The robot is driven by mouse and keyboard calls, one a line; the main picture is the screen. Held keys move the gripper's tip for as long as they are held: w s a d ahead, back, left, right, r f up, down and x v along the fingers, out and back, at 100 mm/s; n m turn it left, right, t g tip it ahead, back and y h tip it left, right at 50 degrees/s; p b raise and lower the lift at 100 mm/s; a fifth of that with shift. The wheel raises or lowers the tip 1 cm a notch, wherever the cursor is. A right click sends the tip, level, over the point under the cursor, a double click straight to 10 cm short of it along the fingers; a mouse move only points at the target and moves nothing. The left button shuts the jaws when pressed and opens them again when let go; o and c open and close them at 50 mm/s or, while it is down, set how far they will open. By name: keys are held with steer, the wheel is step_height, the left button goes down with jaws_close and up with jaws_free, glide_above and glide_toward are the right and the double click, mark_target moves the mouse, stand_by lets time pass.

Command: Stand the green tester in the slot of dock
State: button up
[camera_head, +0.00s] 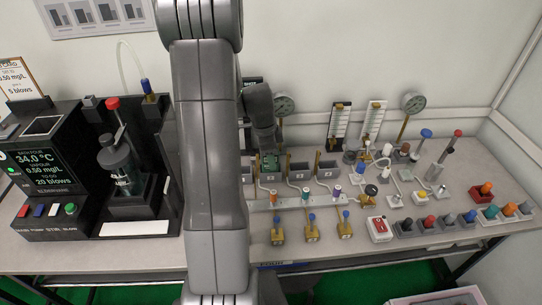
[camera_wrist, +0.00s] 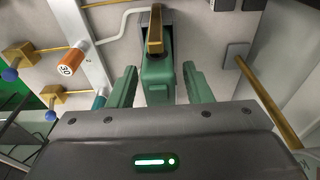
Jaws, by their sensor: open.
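The green tester (camera_wrist: 157,82) is in the wrist view, a green body with a brass-coloured piece on its top. It lies between the two green fingers of my gripper (camera_wrist: 160,70), which are open with a gap on each side of it. In the head view my gripper (camera_head: 268,155) is at the row of dark grey docks, to the left of the dock marked 2 (camera_head: 299,172). Dark housing shows behind the tester's far end; I cannot tell whether the tester is seated in a slot. My arm hides part of the row in the head view.
A pale manifold bar (camera_head: 291,199) with coloured knobs lies in front of the docks, and brass valves (camera_head: 311,229) stand nearer. Flow meters and gauges (camera_head: 413,103) stand behind. A dark console (camera_head: 48,165) is at left; several coloured testers and knobs crowd the right.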

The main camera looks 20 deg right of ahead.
steer(key=r, duration=0.4)
steer(key=a+r, duration=0.1)
steer(key=r, duration=0.7)
steer(key=shift+w+a, duration=0.25)
steer(key=shift+a, duration=0.1)
steer(key=shift+f, duration=0.1)
stand_by(1.3)
